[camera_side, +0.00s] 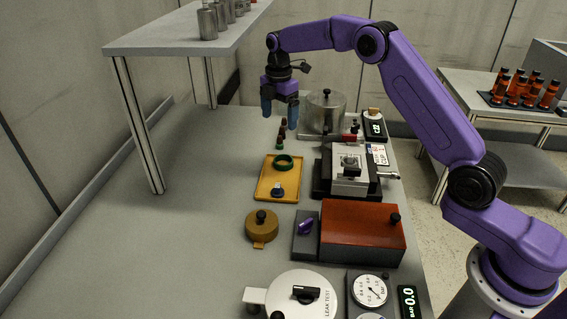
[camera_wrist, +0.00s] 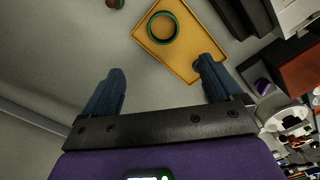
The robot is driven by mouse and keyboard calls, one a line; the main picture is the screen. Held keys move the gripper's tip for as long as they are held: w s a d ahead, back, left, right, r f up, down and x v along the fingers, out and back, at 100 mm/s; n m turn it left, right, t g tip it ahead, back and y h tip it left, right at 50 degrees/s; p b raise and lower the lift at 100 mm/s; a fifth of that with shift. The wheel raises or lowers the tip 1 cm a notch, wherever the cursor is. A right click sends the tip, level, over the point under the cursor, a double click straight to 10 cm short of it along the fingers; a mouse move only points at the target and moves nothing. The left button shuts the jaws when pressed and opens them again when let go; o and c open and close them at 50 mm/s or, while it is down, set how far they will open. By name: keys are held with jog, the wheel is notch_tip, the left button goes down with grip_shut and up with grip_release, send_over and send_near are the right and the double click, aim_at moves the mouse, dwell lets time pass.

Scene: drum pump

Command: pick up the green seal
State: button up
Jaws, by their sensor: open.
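The green seal (camera_side: 284,162) is a ring lying on a yellow tray (camera_side: 264,190). In the wrist view the green seal (camera_wrist: 177,28) lies near the top, on the yellow tray (camera_wrist: 178,62), slightly right of the middle line between my fingers. My gripper (camera_side: 280,110) is open and empty, pointing down well above the table behind the tray. In the wrist view my gripper (camera_wrist: 160,85) shows two blue fingers spread wide, with bare table between them.
Small dark bottles (camera_side: 282,132) stand behind the tray. A grey vise-like fixture (camera_side: 350,170) and a red-topped box (camera_side: 362,228) stand to the right. A brown round lid (camera_side: 262,226) lies in front. A raised shelf (camera_side: 190,28) is at upper left. The table's left side is clear.

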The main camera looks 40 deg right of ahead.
send_over(282, 157)
jog(key=s+a, duration=0.2)
jog(key=f, duration=0.9)
jog(key=shift+w+f, duration=0.2)
jog(key=shift+s+d+f, duration=0.1)
jog(key=shift+s+f, duration=0.1)
jog(key=shift+f, duration=1.15)
jog(key=shift+s+d+f, duration=0.1)
jog(key=shift+s+f, duration=0.05)
jog(key=shift+f, duration=1.2)
jog(key=c, duration=1.1)
